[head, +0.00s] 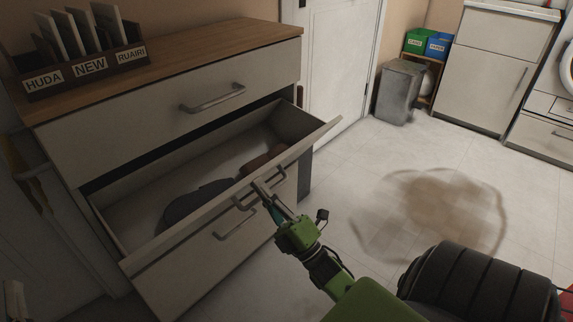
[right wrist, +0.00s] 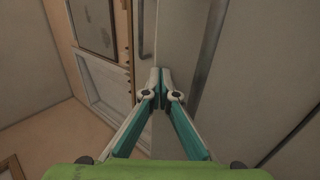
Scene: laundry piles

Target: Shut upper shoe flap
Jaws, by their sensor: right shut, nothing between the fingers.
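The open shoe flap (head: 190,238) is tilted out from the front of the cabinet, below a closed top front. A dark shoe (head: 190,203) and a brown one (head: 262,158) lie inside, partly hidden by the flap.
The cabinet top (head: 190,50) carries a labelled rack (head: 85,70). Another handle (head: 235,222) shows below the flap. A brown stain (head: 440,210) marks the otherwise clear floor at right. A grey bin (head: 400,90) and white appliances stand at the back.

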